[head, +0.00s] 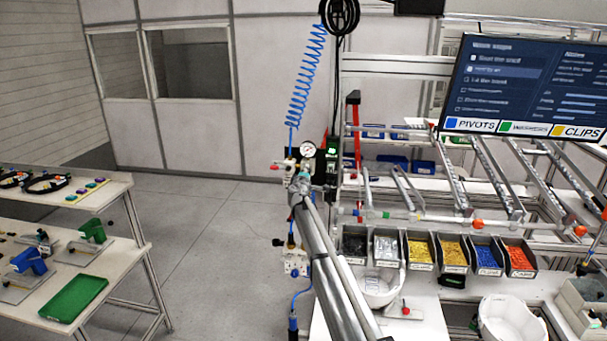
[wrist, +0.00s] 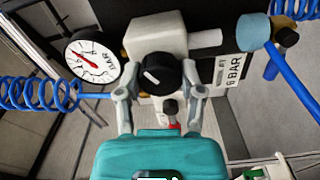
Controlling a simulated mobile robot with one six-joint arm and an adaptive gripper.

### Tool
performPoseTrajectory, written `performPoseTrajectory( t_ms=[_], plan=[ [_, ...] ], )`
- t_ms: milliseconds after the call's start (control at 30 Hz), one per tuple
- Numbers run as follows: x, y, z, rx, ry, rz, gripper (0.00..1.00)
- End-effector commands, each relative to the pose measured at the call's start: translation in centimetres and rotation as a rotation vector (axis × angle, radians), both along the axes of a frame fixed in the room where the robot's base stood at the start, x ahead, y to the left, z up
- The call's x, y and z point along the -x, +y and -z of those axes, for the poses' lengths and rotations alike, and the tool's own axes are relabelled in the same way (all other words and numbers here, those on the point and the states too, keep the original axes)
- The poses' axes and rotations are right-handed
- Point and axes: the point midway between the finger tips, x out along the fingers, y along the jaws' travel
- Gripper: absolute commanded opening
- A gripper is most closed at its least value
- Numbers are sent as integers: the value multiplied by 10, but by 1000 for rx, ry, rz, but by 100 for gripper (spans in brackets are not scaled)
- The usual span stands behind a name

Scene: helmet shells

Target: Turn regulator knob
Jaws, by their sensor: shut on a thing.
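The regulator knob (wrist: 159,73) is a black round knob with a white mark, on the front of a pale regulator body (wrist: 157,37) in the wrist view. My gripper (wrist: 156,88) has one finger on each side of the knob and is shut on it. A round white pressure gauge (wrist: 92,56) with a red needle sits left of the regulator, and it also shows in the head view (head: 308,149). A label reading 6 BAR (wrist: 230,78) is to the right. In the head view my arm hides most of the regulator.
Blue coiled hose (wrist: 40,93) runs close on the left and also hangs above the gauge in the head view (head: 306,80). A blue-capped fitting (wrist: 253,29) with a blue hose is on the right. Bins of coloured parts (head: 453,254) stand on the bench at right.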

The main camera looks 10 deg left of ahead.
Motion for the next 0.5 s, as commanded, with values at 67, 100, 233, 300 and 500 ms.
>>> performPoseTrajectory(
  t_ms=[67,100,233,300,500],
  plan=[
    [1,-1,1,-12,1,1,2],
    [1,-1,1,-15,1,1,2],
    [1,-1,1,-19,0,1,2],
    [1,-1,1,-19,0,1,2],
    [2,-1,1,-18,0,1,57]
  ],
)
